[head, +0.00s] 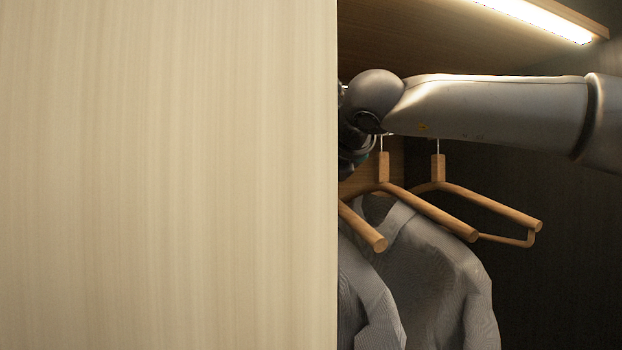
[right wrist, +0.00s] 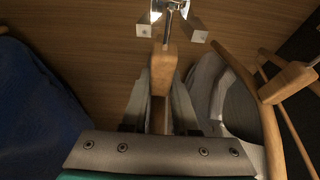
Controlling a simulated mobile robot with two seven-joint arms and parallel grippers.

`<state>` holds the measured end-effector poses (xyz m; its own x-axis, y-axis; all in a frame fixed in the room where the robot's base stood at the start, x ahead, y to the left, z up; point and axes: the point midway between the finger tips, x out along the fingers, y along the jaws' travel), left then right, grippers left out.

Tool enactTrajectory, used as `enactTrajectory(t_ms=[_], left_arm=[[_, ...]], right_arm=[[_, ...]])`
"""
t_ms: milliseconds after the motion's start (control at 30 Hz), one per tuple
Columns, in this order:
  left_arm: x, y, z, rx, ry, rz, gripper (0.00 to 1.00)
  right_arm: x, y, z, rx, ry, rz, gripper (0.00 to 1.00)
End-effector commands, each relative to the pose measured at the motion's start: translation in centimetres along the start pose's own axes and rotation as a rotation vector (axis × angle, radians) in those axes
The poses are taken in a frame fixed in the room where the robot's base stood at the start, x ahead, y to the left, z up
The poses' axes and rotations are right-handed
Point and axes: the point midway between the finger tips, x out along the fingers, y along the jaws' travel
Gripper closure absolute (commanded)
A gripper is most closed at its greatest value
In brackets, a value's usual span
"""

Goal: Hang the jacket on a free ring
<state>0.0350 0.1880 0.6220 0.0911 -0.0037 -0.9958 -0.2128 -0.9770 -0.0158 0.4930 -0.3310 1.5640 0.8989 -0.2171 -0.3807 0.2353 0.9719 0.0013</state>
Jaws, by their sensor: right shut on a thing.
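In the right wrist view my right gripper (right wrist: 161,100) is shut on the wooden neck of a hanger (right wrist: 166,62). The hanger's metal hook rises to a shiny ring or fitting (right wrist: 170,6); I cannot tell whether the hook is through it. The jacket below is mostly hidden by the gripper. In the head view a grey jacket (head: 366,295) hangs from the foremost hanger (head: 362,226), cut off by the pale panel, and appears to be the held one. My right gripper is hidden behind that panel there. My left gripper is out of view.
A pale wood panel (head: 170,180) covers the head view's left half. Another grey jacket (head: 440,265) hangs close on the right, beside an empty hanger (head: 490,208). A blue garment (right wrist: 35,110) hangs on the left in the wrist view. A lit strip (head: 535,18) runs above.

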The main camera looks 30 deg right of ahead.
Motion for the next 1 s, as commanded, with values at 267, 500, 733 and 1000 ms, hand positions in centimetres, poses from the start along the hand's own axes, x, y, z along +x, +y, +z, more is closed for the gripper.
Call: enactTrajectory(t_ms=[267, 500, 733, 1000], left_arm=[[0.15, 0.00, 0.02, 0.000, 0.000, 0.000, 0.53], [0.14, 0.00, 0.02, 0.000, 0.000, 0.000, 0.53], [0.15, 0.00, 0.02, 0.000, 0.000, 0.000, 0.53], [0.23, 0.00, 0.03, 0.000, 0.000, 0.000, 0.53]], right_arm=[[-0.12, 0.03, 0.21, 0.000, -0.008, 0.001, 1.00], [-0.09, 0.03, 0.15, 0.000, -0.006, 0.001, 0.59], [-0.02, 0.01, 0.02, 0.000, -0.003, 0.000, 0.38], [-0.07, -0.02, -0.23, 0.000, 0.003, -0.001, 0.38]])
